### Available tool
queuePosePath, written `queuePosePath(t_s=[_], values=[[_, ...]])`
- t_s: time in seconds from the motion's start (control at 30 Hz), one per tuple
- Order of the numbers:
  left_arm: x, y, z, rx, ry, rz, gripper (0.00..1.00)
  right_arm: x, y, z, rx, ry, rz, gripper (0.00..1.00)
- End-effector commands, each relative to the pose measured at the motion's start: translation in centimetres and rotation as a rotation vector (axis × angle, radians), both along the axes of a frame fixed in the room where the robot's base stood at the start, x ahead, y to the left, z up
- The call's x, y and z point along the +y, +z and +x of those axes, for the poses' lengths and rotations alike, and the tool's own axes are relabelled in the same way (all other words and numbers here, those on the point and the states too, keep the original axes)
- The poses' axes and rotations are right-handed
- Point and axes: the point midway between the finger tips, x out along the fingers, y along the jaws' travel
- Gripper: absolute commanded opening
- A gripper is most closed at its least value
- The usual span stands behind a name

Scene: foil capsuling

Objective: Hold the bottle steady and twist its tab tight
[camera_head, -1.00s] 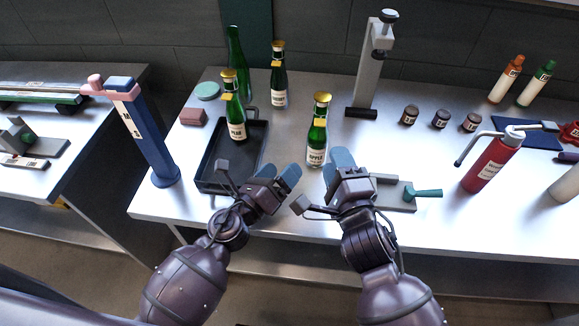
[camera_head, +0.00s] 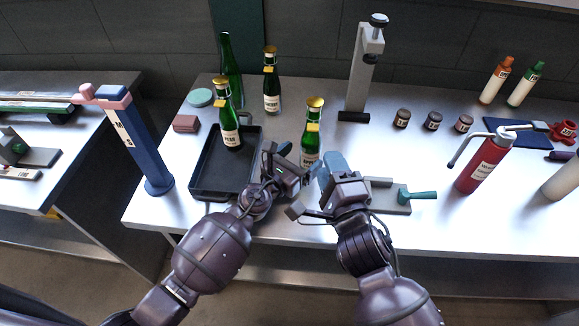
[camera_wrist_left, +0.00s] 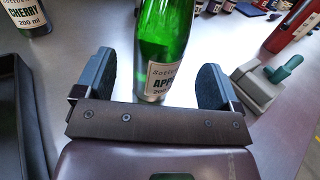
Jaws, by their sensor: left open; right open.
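The green bottle labelled APPLE (camera_head: 311,135) stands upright on the bench in the head view, with gold foil and a yellow tab (camera_head: 313,127) at its neck. My left gripper (camera_head: 296,160) is close at its left front side. In the left wrist view the bottle (camera_wrist_left: 163,45) stands between the two open dark finger pads (camera_wrist_left: 155,82), with a gap on each side. My right gripper (camera_head: 325,165) is open, just right of and in front of the bottle. The bottle's lower part is partly hidden by my grippers in the head view.
A black tray (camera_head: 194,182) holding the PEAR bottle (camera_head: 228,120) lies left. Another capped bottle (camera_head: 271,85) and a plain green bottle (camera_head: 230,65) stand behind.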

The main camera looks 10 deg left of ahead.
Motion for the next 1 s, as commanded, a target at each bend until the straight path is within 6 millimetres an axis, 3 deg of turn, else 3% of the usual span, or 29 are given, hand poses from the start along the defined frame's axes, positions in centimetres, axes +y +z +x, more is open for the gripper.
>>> queuePosePath(t_s=[0.4, 0.93, 1.0], values=[[-2.1, -0.1, 3.3, 0.004, 0.002, 0.0, 0.88, 0.0, 0.0, 0.0, 0.0, 0.0, 0.0, 0.43], [-2.6, -0.1, 4.0, 0.001, 0.0, 0.001, 0.88, 0.0, 0.0, 0.0, 0.0, 0.0, 0.0, 0.43], [-2.6, -0.1, 4.0, 0.001, 0.0, 0.001, 0.81, 0.0, 0.0, 0.0, 0.0, 0.0, 0.0, 0.43]])
